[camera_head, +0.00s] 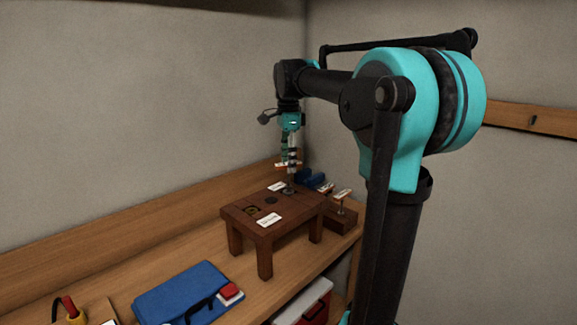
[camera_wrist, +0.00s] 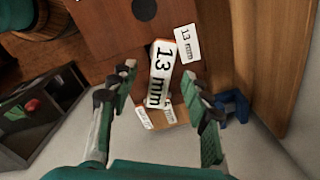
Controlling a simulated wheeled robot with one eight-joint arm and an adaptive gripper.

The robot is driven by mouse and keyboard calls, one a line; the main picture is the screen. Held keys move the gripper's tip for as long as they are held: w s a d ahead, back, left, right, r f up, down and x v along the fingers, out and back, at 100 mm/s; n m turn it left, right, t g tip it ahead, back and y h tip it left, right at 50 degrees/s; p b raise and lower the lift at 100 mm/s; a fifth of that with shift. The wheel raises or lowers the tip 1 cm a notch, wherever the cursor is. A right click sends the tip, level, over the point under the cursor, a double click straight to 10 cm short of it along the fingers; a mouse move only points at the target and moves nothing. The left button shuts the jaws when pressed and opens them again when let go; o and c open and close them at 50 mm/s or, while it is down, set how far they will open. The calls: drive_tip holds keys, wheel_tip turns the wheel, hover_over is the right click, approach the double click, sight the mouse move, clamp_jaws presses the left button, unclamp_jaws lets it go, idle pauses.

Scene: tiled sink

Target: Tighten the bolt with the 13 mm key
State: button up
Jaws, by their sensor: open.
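The 13 mm key shows its white, orange-edged tag (camera_wrist: 160,72), printed "13 mm", in the wrist view. It lies between the two fingers of my gripper (camera_wrist: 161,84), which are open with gaps on both sides. In the head view my gripper (camera_head: 289,156) points down over the small dark wooden table's (camera_head: 253,220) far corner, with the key's tag (camera_head: 285,165) at its fingertips. The key appears upright there, above a grey round piece near that corner. The bolt itself cannot be made out; the key and tag hide that spot from above.
A white "13 mm" card (camera_wrist: 187,43) lies on the table beside the key. More tagged keys (camera_head: 342,196) stand in a wooden block at right. A blue object (camera_head: 312,178) sits behind. A blue case (camera_head: 185,291) lies front left.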

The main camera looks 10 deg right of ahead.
drive_tip(key=shift+r, duration=2.55)
